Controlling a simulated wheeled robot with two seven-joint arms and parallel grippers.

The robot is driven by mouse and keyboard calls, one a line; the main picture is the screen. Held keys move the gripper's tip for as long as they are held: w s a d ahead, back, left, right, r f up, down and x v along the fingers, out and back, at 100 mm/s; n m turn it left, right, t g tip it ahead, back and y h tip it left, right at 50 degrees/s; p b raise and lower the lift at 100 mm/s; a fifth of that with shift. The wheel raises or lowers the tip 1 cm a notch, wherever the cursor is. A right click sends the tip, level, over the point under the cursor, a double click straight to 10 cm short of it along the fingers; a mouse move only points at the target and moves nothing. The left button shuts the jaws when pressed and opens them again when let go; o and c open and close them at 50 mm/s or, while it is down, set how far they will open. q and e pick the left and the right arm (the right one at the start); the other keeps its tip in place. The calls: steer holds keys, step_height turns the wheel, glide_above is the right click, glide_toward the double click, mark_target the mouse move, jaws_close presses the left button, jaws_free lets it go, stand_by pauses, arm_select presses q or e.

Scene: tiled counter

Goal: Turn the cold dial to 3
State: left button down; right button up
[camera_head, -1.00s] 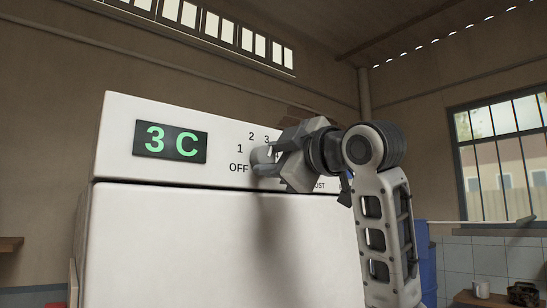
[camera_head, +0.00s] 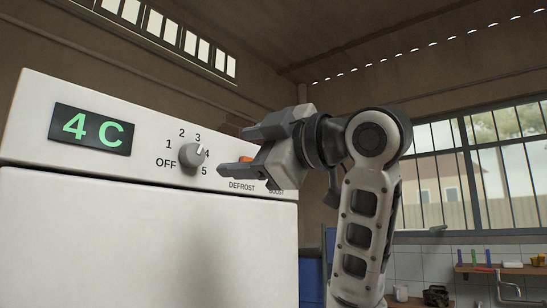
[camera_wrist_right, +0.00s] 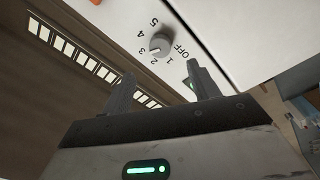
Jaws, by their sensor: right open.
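The grey cold dial (camera_head: 191,159) is on the white front panel, ringed by OFF and the numbers 1 to 5. Its light pointer mark leans up and right, at 3 or between 3 and 4, in the head view. In the right wrist view the dial (camera_wrist_right: 161,44) has its mark toward 3. The green display (camera_head: 92,129) reads 4 C. My right gripper (camera_head: 238,150) is open and empty, to the right of the dial and apart from it. Its two fingers (camera_wrist_right: 160,70) show below the dial in the wrist view. My left gripper is not in view.
An orange knob or light (camera_head: 246,158) above the DEFROST label is partly hidden by my right gripper. A shelf (camera_head: 505,269) with small items and a window (camera_head: 515,170) are at the right. Space in front of the panel's left part is clear.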

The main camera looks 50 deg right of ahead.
steer(key=s, duration=0.5)
steer(key=shift+s+d+f+b, duration=0.2)
steer(key=shift+s+b, duration=0.05)
steer(key=shift+b, duration=0.1)
